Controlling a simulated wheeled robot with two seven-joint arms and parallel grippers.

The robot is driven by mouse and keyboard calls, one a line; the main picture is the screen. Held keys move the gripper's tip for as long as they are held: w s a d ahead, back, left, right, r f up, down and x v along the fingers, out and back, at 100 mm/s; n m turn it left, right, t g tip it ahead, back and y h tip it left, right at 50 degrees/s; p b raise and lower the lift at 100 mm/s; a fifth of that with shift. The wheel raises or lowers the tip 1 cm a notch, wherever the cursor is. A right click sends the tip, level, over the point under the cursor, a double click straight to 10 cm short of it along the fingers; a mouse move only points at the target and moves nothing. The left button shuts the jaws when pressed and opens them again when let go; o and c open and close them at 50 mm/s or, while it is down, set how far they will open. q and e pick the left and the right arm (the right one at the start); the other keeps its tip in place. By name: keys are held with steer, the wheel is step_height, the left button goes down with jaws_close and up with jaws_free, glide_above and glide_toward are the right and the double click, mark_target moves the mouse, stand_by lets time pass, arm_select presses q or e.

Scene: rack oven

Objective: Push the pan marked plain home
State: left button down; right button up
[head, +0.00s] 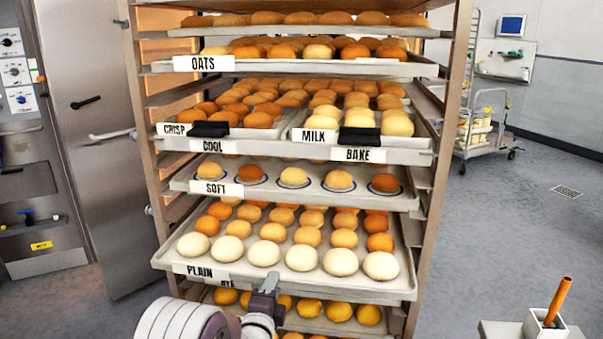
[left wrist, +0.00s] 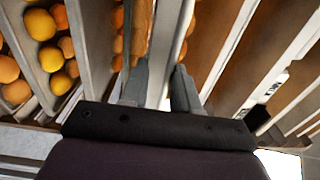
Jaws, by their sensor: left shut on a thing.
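The pan marked plain (head: 345,290) is a wide metal tray with rows of pale and brown buns. It juts out of the rack (head: 442,190) toward me, further than the tray marked soft above it. Its PLAIN label (head: 200,272) is on the left of its front edge. My left gripper (head: 268,284) is at the middle of that front edge, shut on the pan's rim. In the left wrist view my left gripper (left wrist: 160,88) has its two fingers on either side of a thin metal edge. My right gripper is in neither view.
Above are trays labelled soft (head: 290,184), cool and bake (head: 300,148), and oats (head: 300,66). A tray of yellow buns (head: 340,312) sits below. A cart (head: 484,130) stands at the back right, a white holder (head: 543,325) at the lower right.

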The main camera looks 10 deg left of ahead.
mark_target(280, 265)
arm_select(q)
steer(key=shift+w+r+b, duration=0.15)
steer(key=shift+w+b, duration=0.2)
steer(key=shift+w, duration=0.55)
steer(key=shift+w+r+b, duration=0.1)
steer(key=shift+w+b, duration=0.2)
steer(key=shift+w, duration=0.6)
steer(key=shift+w+b, duration=0.45)
steer(key=shift+w, duration=0.25)
steer(key=shift+w+d+b, duration=0.15)
steer(key=shift+w+b, duration=0.65)
steer(key=shift+w, duration=0.8)
steer(key=shift+w, duration=0.15)
